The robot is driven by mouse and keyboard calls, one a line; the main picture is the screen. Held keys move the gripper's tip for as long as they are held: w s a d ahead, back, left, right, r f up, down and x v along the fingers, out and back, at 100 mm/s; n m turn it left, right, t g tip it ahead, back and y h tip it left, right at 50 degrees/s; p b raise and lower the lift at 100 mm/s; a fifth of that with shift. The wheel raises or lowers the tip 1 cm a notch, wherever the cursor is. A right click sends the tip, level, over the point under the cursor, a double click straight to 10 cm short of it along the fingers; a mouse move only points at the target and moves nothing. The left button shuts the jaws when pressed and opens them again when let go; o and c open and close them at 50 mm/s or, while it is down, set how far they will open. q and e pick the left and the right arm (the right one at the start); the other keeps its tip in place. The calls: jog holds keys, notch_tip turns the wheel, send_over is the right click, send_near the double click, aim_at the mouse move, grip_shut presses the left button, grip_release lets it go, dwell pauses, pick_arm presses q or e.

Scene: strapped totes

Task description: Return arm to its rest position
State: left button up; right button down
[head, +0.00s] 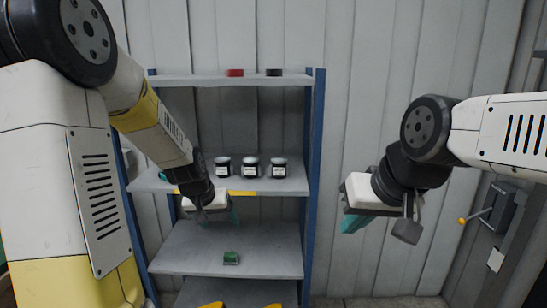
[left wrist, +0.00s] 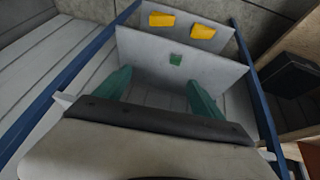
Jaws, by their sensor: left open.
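My left gripper (head: 218,218) is in front of the shelf rack, a little below the level of the shelf with the jars. In the left wrist view its two green fingers (left wrist: 158,90) are spread apart with nothing between them. My right gripper (head: 352,224) hangs in front of the wall, right of the rack. Its green fingertip shows, but its jaw gap cannot be made out. A small green block (head: 231,257) lies on the shelf below my left gripper; it also shows in the left wrist view (left wrist: 176,59).
The blue-posted rack (head: 313,165) holds several dark jars (head: 250,168) on one shelf. A red item (head: 235,73) and a black item (head: 273,72) sit on the top shelf. Yellow items (head: 274,306) lie on the lowest visible shelf. A wall lever (head: 480,216) is at far right.

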pick_arm(q)
jog(key=s+r, duration=0.7)
jog(key=s, duration=0.4)
jog(key=s+d+r, duration=0.1)
jog(key=s+r, duration=0.7)
jog(key=s, duration=0.2)
jog(key=shift+s+d+t+h, duration=0.25)
jog(key=shift+s+t+h, duration=0.05)
jog(key=shift+s+t, duration=0.1)
